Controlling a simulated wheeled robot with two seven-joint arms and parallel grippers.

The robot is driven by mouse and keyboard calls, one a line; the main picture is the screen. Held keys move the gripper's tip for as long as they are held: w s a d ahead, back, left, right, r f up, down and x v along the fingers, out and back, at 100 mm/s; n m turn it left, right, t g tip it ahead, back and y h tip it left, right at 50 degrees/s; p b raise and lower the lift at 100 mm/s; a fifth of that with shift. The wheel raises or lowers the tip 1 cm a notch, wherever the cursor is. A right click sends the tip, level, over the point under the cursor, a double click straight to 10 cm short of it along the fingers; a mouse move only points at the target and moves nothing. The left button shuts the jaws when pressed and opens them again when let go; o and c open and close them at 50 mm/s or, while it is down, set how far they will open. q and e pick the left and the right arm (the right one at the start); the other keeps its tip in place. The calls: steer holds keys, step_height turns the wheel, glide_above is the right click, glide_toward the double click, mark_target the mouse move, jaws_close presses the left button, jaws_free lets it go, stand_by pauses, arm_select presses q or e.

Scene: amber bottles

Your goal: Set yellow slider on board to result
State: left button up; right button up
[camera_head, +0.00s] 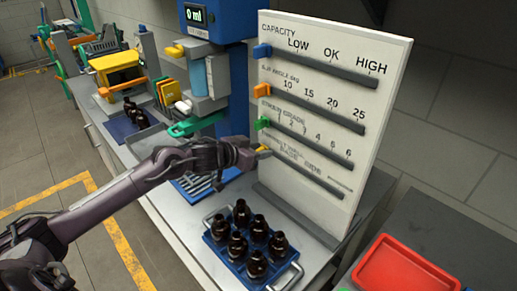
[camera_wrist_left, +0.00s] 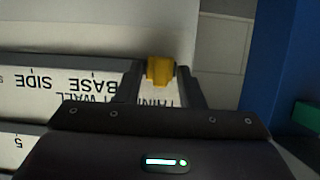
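The yellow slider (camera_head: 264,149) is at the left end of the lowest track on the white board (camera_head: 347,84). My left gripper (camera_head: 257,151) is at that slider. In the left wrist view the yellow slider (camera_wrist_left: 160,71) lies between the two fingertips of my left gripper (camera_wrist_left: 161,75). The fingers are close on both sides; whether they press on it is unclear. Upside-down label words there include "BASE" and "SIDE". The lowest row's heading is too blurred to read fully in the head view. My right gripper is not in view.
Blue (camera_head: 262,51), orange (camera_head: 262,89) and green (camera_head: 262,123) sliders sit at the left ends of the upper tracks. A blue tray (camera_head: 219,250) with several amber bottles stands in front. A blue machine (camera_head: 228,20) shows "0 ml". A red tray (camera_head: 405,272) is at lower right.

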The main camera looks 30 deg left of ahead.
mark_target(288, 162)
arm_select(q)
steer(key=shift+w, duration=0.1)
steer(key=shift+c, duration=0.3)
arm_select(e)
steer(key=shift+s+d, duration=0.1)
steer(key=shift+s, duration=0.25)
arm_select(q)
jaws_close()
steer(key=s+d, duration=0.1)
steer(key=d, duration=0.1)
steer(key=d+p, duration=0.1)
steer(key=d, duration=0.2)
steer(key=s+d+p, duration=0.1)
steer(key=d, duration=0.1)
steer(key=shift+s+d, duration=0.35)
steer(key=shift+d, duration=0.05)
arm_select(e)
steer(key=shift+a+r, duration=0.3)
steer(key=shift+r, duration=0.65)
arm_select(q)
steer(key=shift+o, duration=0.3)
jaws_free()
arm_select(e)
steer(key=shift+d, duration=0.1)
arm_select(q)
steer(key=shift+a, duration=0.1)
